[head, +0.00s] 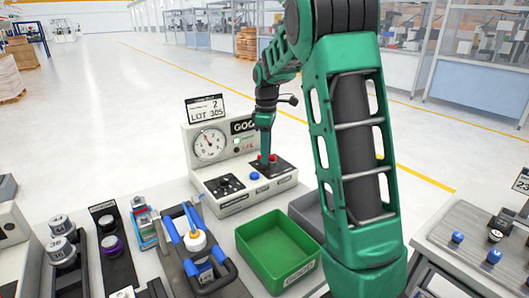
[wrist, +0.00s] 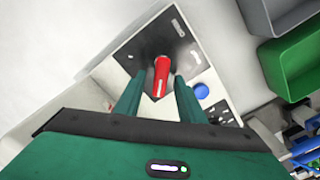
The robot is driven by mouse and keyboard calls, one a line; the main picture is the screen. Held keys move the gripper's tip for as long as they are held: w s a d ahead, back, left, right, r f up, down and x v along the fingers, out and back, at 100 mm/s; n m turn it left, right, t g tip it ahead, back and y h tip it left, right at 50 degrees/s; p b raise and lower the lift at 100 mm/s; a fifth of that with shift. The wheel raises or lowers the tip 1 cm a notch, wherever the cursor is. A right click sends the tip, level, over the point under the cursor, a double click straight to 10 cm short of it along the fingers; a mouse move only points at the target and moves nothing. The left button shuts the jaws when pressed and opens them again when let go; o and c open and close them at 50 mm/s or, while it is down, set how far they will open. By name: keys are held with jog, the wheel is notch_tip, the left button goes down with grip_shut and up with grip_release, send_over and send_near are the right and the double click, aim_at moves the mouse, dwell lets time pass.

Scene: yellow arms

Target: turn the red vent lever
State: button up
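The red vent lever (wrist: 161,78) lies on a dark square plate (wrist: 150,52) on the test unit in the wrist view. In the head view only small red parts of the lever (head: 272,157) show beside my fingers. My gripper (wrist: 158,76) points down over the plate, with one green finger on each side of the lever. Gaps show between the lever and both fingers, so the gripper is open and not clamped on it. In the head view my gripper (head: 265,153) is right at the lever; its fingertips are hard to make out.
A blue button (wrist: 201,91) sits close to the right finger. The unit has a gauge (head: 209,144) and a black knob (head: 225,182). A green bin (head: 272,262) and a grey bin (head: 303,212) stand in front.

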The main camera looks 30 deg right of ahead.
grip_shut()
jog(key=shift+m, duration=0.3)
jog(key=m, duration=0.3)
jog(key=shift+w+d, duration=0.25)
jog(key=shift+d, duration=0.15)
jog(key=m, duration=0.5)
jog(key=shift+w+d+r, duration=0.1)
jog(key=shift+w+d, duration=0.05)
jog(key=shift+d, duration=0.25)
jog(key=m, duration=0.2)
jog(key=d+m, duration=0.1)
jog(key=m, duration=0.2)
jog(key=shift+s+d+m, duration=0.15)
jog(key=shift+m, duration=0.95)
jog(key=shift+s+d+m, duration=0.1)
jog(key=shift+m, duration=1)
